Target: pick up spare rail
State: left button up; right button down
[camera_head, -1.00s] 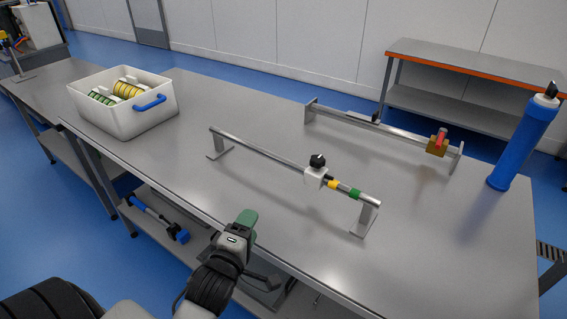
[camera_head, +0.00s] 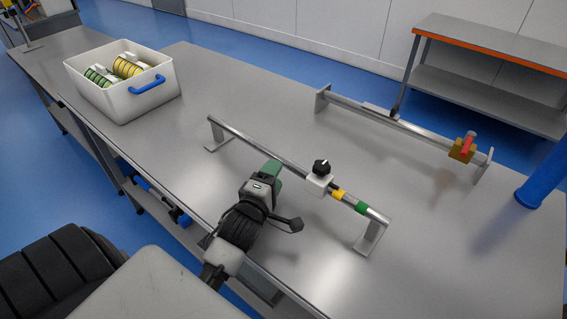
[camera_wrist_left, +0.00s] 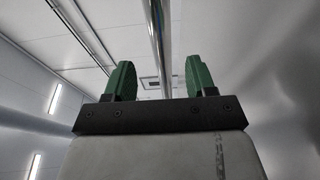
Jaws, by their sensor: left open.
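A round metal rail (camera_head: 262,151) stands on two end feet across the front of the steel table. It carries a white block with a black knob (camera_head: 320,174), a yellow ring (camera_head: 338,195) and a green ring (camera_head: 361,208). No label shows which rail is the spare one. My left gripper (camera_head: 272,168) is beside the middle of this rail, left of the white block, with green fingers. In the left wrist view the gripper (camera_wrist_left: 160,80) is open, and the shiny rail (camera_wrist_left: 157,35) shows between and beyond its fingers; contact cannot be told. My right gripper is out of view.
A second, flat rail (camera_head: 412,129) stands behind, with a brass block and red lever (camera_head: 463,149). A white tub (camera_head: 129,103) of ringed parts stands at the left. A blue cylinder (camera_head: 545,178) is at the right edge. An orange-edged bench (camera_head: 490,48) stands beyond.

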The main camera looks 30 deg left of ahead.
pick_arm(q)
jog(key=shift+w, duration=0.4)
jog(key=w, duration=0.2)
jog(key=w+a+p, duration=0.1)
jog(key=w, duration=0.2)
jog(key=shift+p, duration=0.3)
jog(key=shift+w+f, duration=0.15)
grip_shut()
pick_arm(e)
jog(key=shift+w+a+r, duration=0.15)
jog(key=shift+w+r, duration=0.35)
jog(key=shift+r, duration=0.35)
